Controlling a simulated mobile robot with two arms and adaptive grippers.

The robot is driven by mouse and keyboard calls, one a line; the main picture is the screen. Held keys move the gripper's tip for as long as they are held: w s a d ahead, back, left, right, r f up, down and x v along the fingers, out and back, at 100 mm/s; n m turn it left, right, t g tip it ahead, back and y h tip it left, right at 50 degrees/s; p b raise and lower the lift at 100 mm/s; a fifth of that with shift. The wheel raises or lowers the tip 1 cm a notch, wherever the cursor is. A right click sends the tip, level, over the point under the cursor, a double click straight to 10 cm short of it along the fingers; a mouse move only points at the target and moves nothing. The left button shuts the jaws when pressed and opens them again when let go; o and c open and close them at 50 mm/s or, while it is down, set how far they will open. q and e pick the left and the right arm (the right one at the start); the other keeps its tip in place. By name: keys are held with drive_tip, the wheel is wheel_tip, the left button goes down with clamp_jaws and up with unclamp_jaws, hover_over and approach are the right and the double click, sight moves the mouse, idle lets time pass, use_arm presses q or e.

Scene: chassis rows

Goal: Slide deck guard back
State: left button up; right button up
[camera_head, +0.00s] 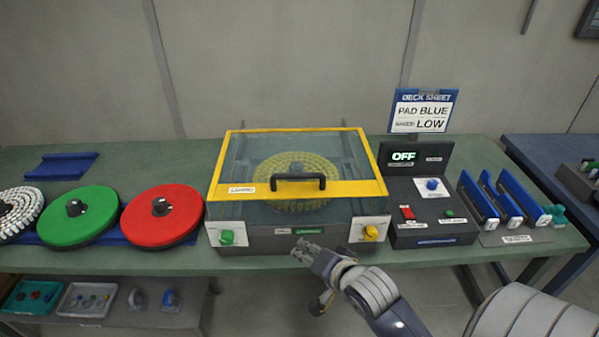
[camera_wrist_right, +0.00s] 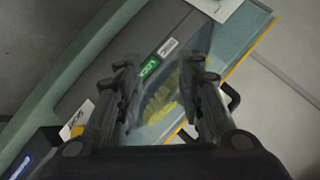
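The deck guard (camera_head: 233,160) is a clear cover with a yellow frame. It lies over the grey deck box on the bench, above a yellow studded disc (camera_head: 296,165). Its black handle (camera_head: 298,178) is on the front yellow strip. My right gripper (camera_head: 303,250) is in front of the box, below the handle and apart from it. In the right wrist view my gripper (camera_wrist_right: 160,75) has its two fingers spread with nothing between them. The handle shows partly behind the right finger in that view (camera_wrist_right: 232,97). My left gripper is not in view.
A green knob (camera_head: 227,237) and a yellow knob (camera_head: 370,233) flank the box front. A control panel (camera_head: 430,208) reading OFF stands to the right, beside blue upright holders (camera_head: 500,200). Red (camera_head: 162,222) and green (camera_head: 80,222) discs lie left. A sign (camera_head: 423,111) stands behind.

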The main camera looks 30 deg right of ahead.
sight(301, 178)
drive_tip(key=w+d+r+m+t+h, duration=0.1)
drive_tip(key=w+d+r+m+t, duration=0.4)
drive_tip(key=r+m, duration=0.4)
drive_tip(key=shift+h, duration=0.3)
drive_tip(key=p+x, duration=0.1)
drive_tip(key=x, duration=0.3)
drive_tip(key=r+p+x, duration=0.1)
drive_tip(key=x, duration=0.3)
drive_tip(key=d+x, duration=0.1)
drive_tip(key=x, duration=0.3)
drive_tip(key=shift+r+p, duration=0.2)
drive_tip(key=shift+p, duration=0.2)
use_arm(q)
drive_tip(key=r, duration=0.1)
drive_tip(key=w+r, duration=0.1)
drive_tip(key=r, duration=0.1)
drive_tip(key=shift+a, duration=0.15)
use_arm(e)
drive_tip(key=shift+d, duration=0.1)
drive_tip(key=shift+s, duration=0.1)
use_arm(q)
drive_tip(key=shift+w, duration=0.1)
use_arm(e)
clamp_jaws()
